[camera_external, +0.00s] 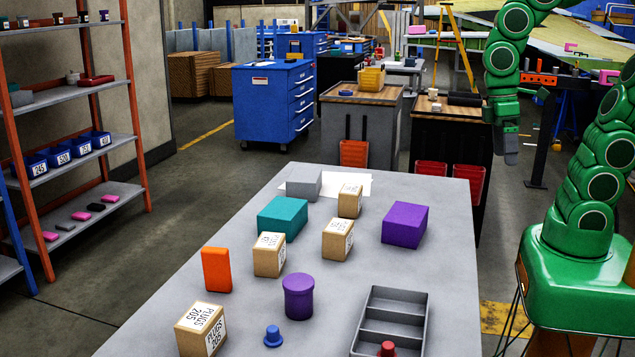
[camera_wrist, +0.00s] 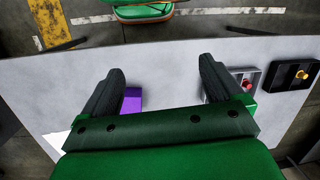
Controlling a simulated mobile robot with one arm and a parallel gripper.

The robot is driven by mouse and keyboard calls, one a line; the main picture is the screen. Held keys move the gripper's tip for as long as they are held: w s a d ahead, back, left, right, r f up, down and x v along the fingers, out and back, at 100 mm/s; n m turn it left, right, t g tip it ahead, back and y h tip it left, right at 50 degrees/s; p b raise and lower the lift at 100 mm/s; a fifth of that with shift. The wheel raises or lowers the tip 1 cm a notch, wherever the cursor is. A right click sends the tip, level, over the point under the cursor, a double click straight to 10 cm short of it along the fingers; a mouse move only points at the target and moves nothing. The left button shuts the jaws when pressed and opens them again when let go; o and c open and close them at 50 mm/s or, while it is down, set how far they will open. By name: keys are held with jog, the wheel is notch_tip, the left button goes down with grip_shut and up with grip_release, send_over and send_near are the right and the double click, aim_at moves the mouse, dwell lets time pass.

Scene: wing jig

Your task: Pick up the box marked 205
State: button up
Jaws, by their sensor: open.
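The box marked 205 (camera_external: 202,328) is a tan cardboard box with white labels reading "PLUGS 205". It stands at the near left of the grey table in the external view. Three similar tan boxes stand farther back: one (camera_external: 269,256) at centre left, one (camera_external: 338,239) to its right and one (camera_external: 350,201) behind. Their labels are too small to read surely. My gripper (camera_external: 508,147) is beyond the table's far right edge, well away from the box. In the wrist view my gripper (camera_wrist: 162,78) is open, with nothing between its fingers; no tan box is seen there.
Near the 205 box stand an orange block (camera_external: 216,270), a purple cylinder (camera_external: 298,297) and a small blue peg (camera_external: 273,336). A teal block (camera_external: 283,217), grey block (camera_external: 304,183) and purple block (camera_external: 405,225) stand farther back. A grey divided tray (camera_external: 392,311) is at right.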

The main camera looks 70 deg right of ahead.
jog(key=w+a+f+n+y, duration=0.2)
jog(key=w+a+n, duration=0.1)
jog(key=w+a, duration=0.55)
jog(key=w+a+f+n+y, duration=0.1)
jog(key=w+a+n+y, duration=0.3)
jog(key=w, duration=0.8)
jog(key=w+a+f+n+y, duration=0.1)
jog(key=w+a+f+n, duration=0.1)
jog(key=w+a, duration=0.65)
jog(key=n+t+y, duration=0.2)
jog(key=n+y, duration=0.3)
jog(key=n, duration=0.2)
send_near(201, 313)
jog(key=x, duration=0.2)
jog(key=shift+a+f+n, duration=0.3)
jog(key=shift+a+f, duration=0.25)
jog(key=shift+f, duration=0.3)
jog(key=shift+r+x, duration=0.2)
jog(key=shift+x, duration=1.65)
jog(key=shift+r+x, duration=0.2)
jog(key=shift+x, duration=1.65)
jog(key=shift+a+y, duration=0.15)
jog(key=shift+y, duration=0.15)
jog(key=c, duration=1.2)
jog(key=shift+r, duration=0.15)
